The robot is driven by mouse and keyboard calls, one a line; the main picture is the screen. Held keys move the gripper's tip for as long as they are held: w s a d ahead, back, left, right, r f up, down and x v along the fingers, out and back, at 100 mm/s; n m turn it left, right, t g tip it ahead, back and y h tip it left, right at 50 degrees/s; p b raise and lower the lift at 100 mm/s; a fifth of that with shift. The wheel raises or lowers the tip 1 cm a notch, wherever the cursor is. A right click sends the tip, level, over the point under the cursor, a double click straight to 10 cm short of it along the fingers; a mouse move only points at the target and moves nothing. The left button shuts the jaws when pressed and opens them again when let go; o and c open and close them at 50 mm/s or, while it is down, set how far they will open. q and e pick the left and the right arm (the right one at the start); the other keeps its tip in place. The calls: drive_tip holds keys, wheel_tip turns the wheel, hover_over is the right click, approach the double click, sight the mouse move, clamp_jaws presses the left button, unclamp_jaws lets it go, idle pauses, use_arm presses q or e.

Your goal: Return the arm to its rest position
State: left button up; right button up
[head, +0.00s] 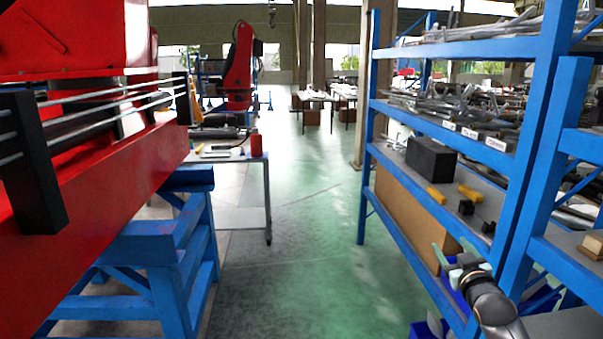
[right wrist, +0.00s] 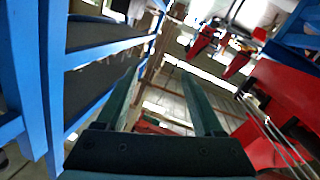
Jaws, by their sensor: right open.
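My right gripper (head: 450,258) is at the lower right of the head view, in front of the blue shelf rack (head: 548,140). It is open, with its green fingers apart and nothing seen between them. In the right wrist view the two fingers of my right gripper (right wrist: 165,100) point away from the camera, towards the hall roof. The blue rack (right wrist: 57,90) stands to their left and red machinery (right wrist: 285,95) to their right. My left gripper is not in view.
A red crane part (head: 110,190) rests on blue stands (head: 155,250) at left. A small table (head: 225,157) with a red can (head: 256,145) stands behind. Shelves hold a black box (head: 430,158) and yellow items (head: 436,194). The green floor (head: 310,240) between is clear.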

drive_tip(key=s+a+f+g+y, duration=0.1)
drive_tip(key=s+a+f, duration=0.2)
drive_tip(key=s+f, duration=0.3)
drive_tip(key=s+a+f+n+g+y, duration=0.15)
drive_tip(key=s+a+f, duration=0.3)
drive_tip(key=f, duration=0.45)
drive_tip(key=s+a+f+m+g, duration=0.1)
drive_tip(key=s+a+f+g, duration=0.15)
drive_tip(key=s+f, duration=0.35)
drive_tip(key=s+a+f+g, duration=0.1)
drive_tip(key=s+a+f, duration=0.2)
drive_tip(key=s, duration=0.5)
drive_tip(key=s+a+f+g+y, duration=0.1)
drive_tip(key=s+a+f, duration=0.2)
drive_tip(key=s+f, duration=0.2)
drive_tip(key=s+a+f+g, duration=0.1)
drive_tip(key=s+a+f, duration=0.1)
drive_tip(key=s, duration=0.9)
drive_tip(key=shift+s+a+f+y, duration=0.35)
drive_tip(key=shift+a+f, duration=0.05)
drive_tip(key=shift+f, duration=0.5)
